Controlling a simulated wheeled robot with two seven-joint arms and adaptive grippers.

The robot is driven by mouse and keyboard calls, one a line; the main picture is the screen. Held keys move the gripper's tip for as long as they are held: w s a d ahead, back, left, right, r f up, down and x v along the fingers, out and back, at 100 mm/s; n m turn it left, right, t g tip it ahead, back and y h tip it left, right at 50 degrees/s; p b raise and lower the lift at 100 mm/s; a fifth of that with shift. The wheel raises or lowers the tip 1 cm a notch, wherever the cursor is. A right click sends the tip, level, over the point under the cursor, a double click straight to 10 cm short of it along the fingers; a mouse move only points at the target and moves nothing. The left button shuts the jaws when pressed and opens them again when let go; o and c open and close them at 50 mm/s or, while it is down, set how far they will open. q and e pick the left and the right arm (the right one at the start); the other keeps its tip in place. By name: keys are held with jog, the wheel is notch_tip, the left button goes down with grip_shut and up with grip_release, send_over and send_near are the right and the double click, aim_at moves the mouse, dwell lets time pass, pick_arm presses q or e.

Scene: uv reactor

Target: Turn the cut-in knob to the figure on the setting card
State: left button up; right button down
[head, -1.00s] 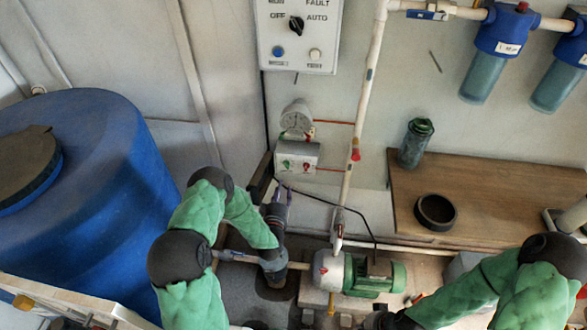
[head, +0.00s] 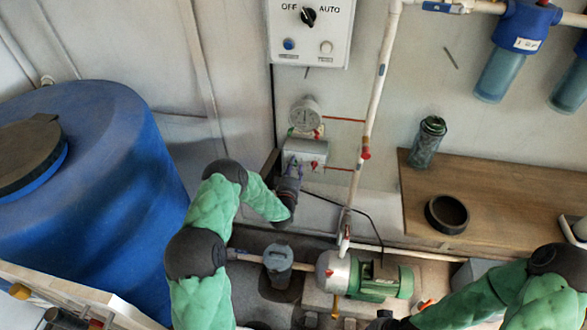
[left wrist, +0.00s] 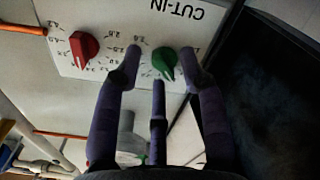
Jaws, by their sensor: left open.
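The pressure switch box (head: 305,152) is on the wall below the round gauge (head: 305,116). In the left wrist view its panel is upside down, with a green knob (left wrist: 164,62) by the printed word CUT-IN (left wrist: 177,6) and a red knob (left wrist: 84,48) to its left. Figures ring both knobs. My left gripper (head: 293,170) is in front of the box. In the left wrist view its open fingers (left wrist: 160,54) are spread around the green knob; contact cannot be told. The knob's exact figure is unclear. I cannot make out a setting card.
A blue tank (head: 95,200) stands at the left. A green pump (head: 375,280) and white pipe (head: 375,100) are right of my left arm. A wooden bench (head: 510,205) holds a dark ring (head: 447,214) and a glass jar (head: 428,142). A control box (head: 310,45) hangs above.

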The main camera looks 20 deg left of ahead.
pick_arm(q)
grip_shut()
jog(key=shift+m+b, duration=0.65)
jog(key=shift+m, duration=0.35)
grip_release()
jog(key=shift+s, duration=0.1)
jog(key=v, duration=1.2)
